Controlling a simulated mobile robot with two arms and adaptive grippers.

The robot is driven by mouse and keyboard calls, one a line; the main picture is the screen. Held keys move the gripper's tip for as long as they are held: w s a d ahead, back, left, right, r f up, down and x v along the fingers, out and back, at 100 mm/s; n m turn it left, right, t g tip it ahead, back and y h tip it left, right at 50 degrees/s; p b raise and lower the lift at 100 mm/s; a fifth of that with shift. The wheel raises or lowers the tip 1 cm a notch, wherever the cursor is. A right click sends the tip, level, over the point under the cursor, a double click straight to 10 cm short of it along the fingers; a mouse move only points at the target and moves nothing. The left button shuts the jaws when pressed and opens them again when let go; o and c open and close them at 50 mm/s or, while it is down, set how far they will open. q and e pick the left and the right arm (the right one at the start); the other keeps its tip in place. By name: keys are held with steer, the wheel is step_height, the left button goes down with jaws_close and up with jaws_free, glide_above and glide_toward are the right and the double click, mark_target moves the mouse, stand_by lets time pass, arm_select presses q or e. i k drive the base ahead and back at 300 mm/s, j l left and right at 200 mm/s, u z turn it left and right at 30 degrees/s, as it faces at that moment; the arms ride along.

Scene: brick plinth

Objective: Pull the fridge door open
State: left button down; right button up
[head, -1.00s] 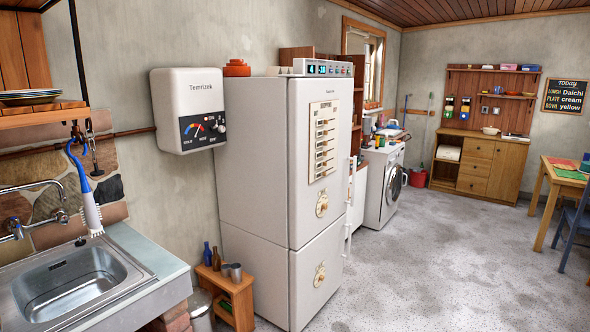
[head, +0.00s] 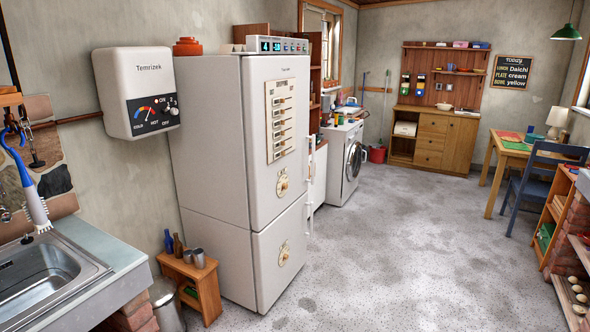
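The fridge (head: 215,150) is tall and off-white and stands left of the middle in the head view, against the wall. Its upper door (head: 275,205) and its lower door (head: 282,270) both look shut. A label panel and a round emblem are on the upper door, and another round emblem is on the lower one. The upper door handle (head: 310,155) and the lower door handle (head: 309,215) are pale vertical bars at the right edge of the doors. Neither of my grippers shows in the view.
A sink counter (head: 120,285) is at the near left, with a small wooden stool (head: 205,283) and a metal bin (head: 166,303) beside the fridge. A washing machine (head: 345,160) stands beyond. A blue chair (head: 540,180) and shelves (head: 570,235) are at right. The middle floor is clear.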

mark_target(264, 79)
steer(key=i+z, duration=0.35)
steer(key=i, duration=1.15)
